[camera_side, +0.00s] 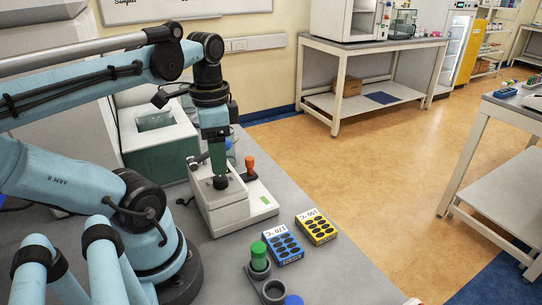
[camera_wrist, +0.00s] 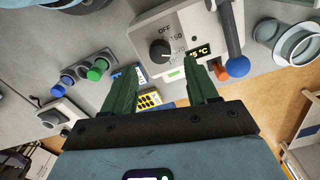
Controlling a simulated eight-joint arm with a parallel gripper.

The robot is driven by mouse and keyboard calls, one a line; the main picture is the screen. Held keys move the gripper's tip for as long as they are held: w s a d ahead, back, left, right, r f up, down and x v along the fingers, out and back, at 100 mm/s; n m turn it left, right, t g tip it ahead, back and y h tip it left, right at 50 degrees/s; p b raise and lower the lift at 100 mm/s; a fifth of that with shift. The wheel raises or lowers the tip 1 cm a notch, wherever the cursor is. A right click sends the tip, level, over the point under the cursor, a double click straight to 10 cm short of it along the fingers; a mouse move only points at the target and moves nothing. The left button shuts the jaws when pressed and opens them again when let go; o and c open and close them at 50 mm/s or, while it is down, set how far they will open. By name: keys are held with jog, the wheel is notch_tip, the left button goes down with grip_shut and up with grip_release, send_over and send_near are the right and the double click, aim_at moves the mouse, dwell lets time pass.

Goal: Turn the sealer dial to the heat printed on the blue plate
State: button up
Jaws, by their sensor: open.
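The white sealer (camera_side: 248,207) stands on the grey bench. Its black dial (camera_wrist: 160,50) shows in the wrist view, beside the printed OFF and 150 and a lower, blurred number. The pointer setting is too small to be sure of. A lit display (camera_wrist: 199,50) is partly cut off by my finger and ends in "5 °C". The blue plate (camera_side: 283,249) lies in front of the sealer; its label seems to read 170 °C. My gripper (camera_wrist: 163,69) is open and empty, its green fingers apart near the dial. In the side view it points down over the dial.
A yellow plate (camera_side: 317,227) lies right of the blue one. A green-capped holder (camera_side: 259,256) stands at the bench front. A green-grey box (camera_side: 157,140) stands behind.

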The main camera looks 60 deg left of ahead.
aim_at(220, 178)
notch_tip(220, 178, up, 7)
dwell(0.3)
jog(key=w+d+f+n+t, duration=0.2)
jog(key=w+d+f+t, duration=0.5)
jog(key=w+f, duration=0.3)
jog(key=shift+w+d+n, duration=0.3)
jog(key=shift+w+d, duration=0.55)
jog(key=shift+w, duration=0.4)
jog(key=shift+r, duration=0.1)
jog(key=shift+c, duration=0.3)
